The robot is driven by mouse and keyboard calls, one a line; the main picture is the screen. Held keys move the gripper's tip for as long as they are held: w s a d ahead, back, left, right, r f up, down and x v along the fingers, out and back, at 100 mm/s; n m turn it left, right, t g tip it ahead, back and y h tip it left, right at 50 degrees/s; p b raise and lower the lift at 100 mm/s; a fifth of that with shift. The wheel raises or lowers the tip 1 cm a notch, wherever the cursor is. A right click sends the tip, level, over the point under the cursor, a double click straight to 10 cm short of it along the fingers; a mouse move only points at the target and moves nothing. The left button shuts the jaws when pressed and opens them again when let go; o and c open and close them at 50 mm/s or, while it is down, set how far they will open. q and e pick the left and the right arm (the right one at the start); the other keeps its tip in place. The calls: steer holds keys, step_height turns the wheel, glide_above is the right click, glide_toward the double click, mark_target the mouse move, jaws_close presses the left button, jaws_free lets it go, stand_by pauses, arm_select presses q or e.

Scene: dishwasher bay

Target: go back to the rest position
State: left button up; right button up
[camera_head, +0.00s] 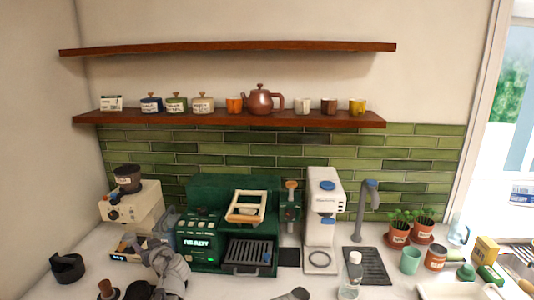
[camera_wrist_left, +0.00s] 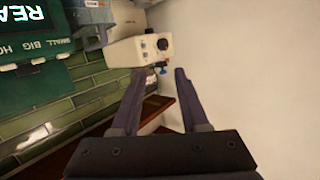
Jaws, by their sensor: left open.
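My left gripper (camera_head: 165,222) shows in the head view at the lower left, in front of the cream grinder and beside the green coffee machine. My grey left arm comes up from the bottom edge below it. In the left wrist view the two dark fingers (camera_wrist_left: 158,75) stand apart with nothing between them. My right gripper is not seen; a grey rounded piece at the bottom edge of the head view is too cut off to tell.
The cream grinder (camera_head: 146,203) and green coffee machine (camera_head: 197,243) stand close to my left gripper. A white machine (camera_head: 320,205), a tap (camera_head: 363,205) and potted plants (camera_head: 397,232) are further right. Two wooden shelves (camera_head: 230,119) cross the wall above.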

arm_select(q)
steer(key=s+d+f+m+g+h, duration=0.2)
steer(key=s+d+f+g+h, duration=0.1)
steer(key=s+d+f, duration=0.4)
steer(key=s+d+f+m+g+h, duration=0.25)
steer(key=s+d+f, duration=0.2)
steer(key=d, duration=0.55)
steer(key=s+d+f+m+g+h, duration=0.2)
steer(key=s+d+f+m, duration=0.1)
steer(key=s+d, duration=0.4)
steer(key=s+d+f+m+g+h, duration=0.2)
steer(key=s+d+f+m+g, duration=0.1)
steer(key=s+d, duration=0.5)
steer(key=shift+d+m, duration=0.35)
steer(key=shift+m, duration=0.4)
